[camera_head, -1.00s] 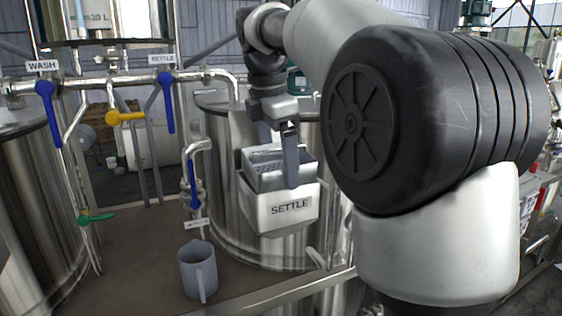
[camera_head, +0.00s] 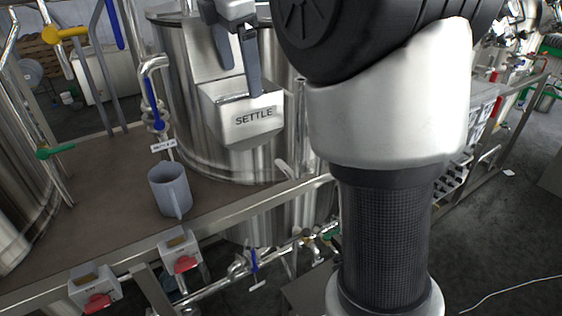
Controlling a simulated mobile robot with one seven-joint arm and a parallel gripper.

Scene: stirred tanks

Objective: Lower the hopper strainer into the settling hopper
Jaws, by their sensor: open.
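The settling hopper (camera_head: 243,120) is a pale metal box marked SETTLE on the front of a steel tank. My gripper (camera_head: 240,82) is open over the hopper, its two dark fingers pointing down. The right fingertip overlaps the hopper's upper front edge in the picture; I cannot tell whether it touches. I cannot make out the hopper strainer as a separate thing; no perforated basket shows above the hopper rim.
A grey mug (camera_head: 169,190) stands on the brown deck left of the hopper. A metal rail (camera_head: 215,216) runs along the deck's front edge, with red-handled boxes (camera_head: 181,250) below.

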